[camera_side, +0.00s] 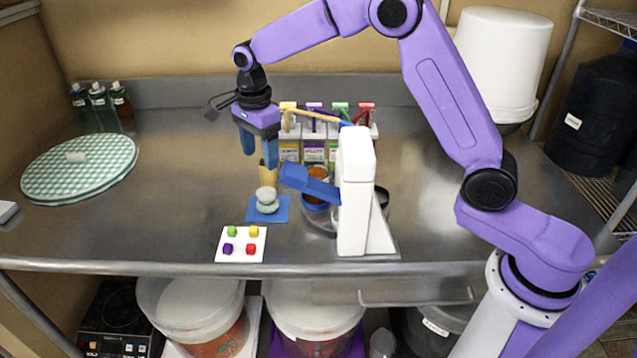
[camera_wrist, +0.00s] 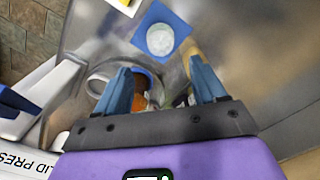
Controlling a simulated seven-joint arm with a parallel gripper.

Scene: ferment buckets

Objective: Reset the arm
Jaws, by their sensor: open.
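My gripper (camera_side: 259,150) hangs above the metal bench with its blue fingers pointing down. It is open, with nothing visible between the fingers. In the wrist view the two fingers (camera_wrist: 159,78) are spread apart. A small pale rounded container (camera_side: 267,200) stands on a blue square mat (camera_side: 283,214) in front of and below the gripper. The container also shows in the wrist view (camera_wrist: 160,39). A tan upright piece (camera_side: 270,178) is just below the fingers, behind the container; I cannot tell whether they touch.
A white press (camera_side: 354,195) with a blue arm (camera_side: 310,184) stands right of the gripper, by an orange-filled vessel (camera_side: 316,183). A rack (camera_side: 327,128) of coloured-handled items is behind. A white button pad (camera_side: 229,254) lies in front. A green checked round (camera_side: 85,180) lies left.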

